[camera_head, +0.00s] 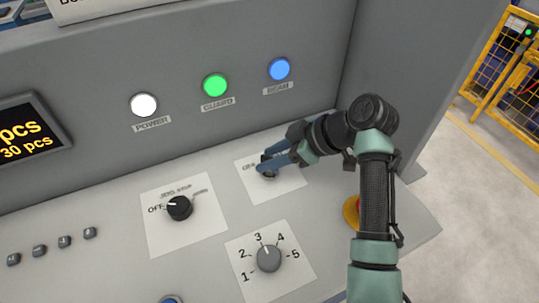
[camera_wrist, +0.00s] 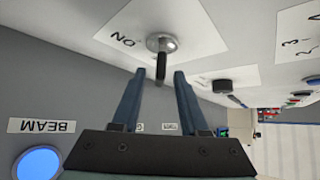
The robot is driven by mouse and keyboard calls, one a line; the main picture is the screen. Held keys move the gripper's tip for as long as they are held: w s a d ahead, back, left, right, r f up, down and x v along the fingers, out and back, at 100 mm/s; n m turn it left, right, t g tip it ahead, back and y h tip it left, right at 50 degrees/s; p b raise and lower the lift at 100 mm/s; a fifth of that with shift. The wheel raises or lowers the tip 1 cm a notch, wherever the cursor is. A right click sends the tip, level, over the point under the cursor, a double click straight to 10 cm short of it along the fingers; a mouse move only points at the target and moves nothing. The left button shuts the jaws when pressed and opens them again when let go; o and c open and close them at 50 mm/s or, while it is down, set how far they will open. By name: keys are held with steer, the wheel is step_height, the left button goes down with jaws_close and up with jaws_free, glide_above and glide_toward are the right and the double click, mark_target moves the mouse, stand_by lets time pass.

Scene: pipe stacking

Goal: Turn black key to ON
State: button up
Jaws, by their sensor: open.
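The black key (camera_wrist: 161,68) stands out of a round silver lock (camera_wrist: 161,42) on a white plate in the wrist view. An "ON" label (camera_wrist: 125,42) is printed upside down beside it there. My gripper (camera_wrist: 158,75) is open, with one blue finger on each side of the key. The tips look apart from the key, with a gap on both sides. In the head view my gripper (camera_head: 265,163) is over the key's plate (camera_head: 290,187) and mostly hides the key. A label at the left of this plate is too small to read surely.
A black knob (camera_head: 179,208) beside "OFF" is left of the key's plate. A grey numbered dial (camera_head: 268,258) is below. A red button on yellow (camera_head: 352,212) is partly behind my arm. White (camera_head: 144,105), green (camera_head: 215,85) and blue (camera_head: 279,69) lamps are lit on the upright panel.

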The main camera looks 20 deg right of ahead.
steer(key=shift+w+a+f, duration=0.15)
steer(key=shift+f, duration=0.05)
jaws_close()
